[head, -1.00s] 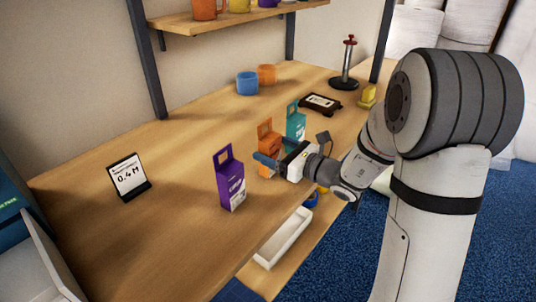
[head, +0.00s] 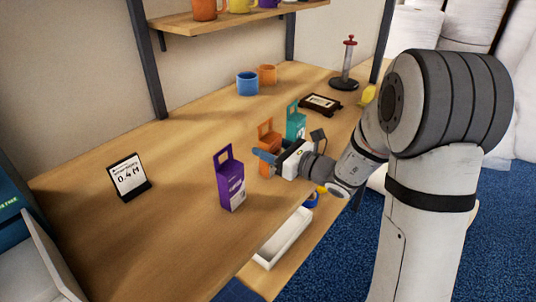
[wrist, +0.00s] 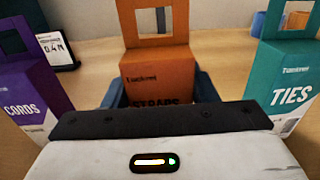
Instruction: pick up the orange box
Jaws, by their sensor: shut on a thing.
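The orange box (head: 265,139) with a handle loop on top stands upright on the wooden table, between a purple box (head: 230,182) and a teal box (head: 295,122). My gripper (head: 266,157) is at the orange box, its blue fingers low on it. In the wrist view the orange box (wrist: 158,72) is centred, with a blue finger on each side of it. My gripper is shut on the orange box. The gripper body hides its lower part. I cannot tell whether its base is off the table.
The purple box (wrist: 28,92) and teal box (wrist: 287,78) stand close on either side. A sign (head: 128,177) stands at the left. Blue (head: 247,84) and orange (head: 268,74) mugs sit behind. A white tray (head: 283,240) lies below the table edge.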

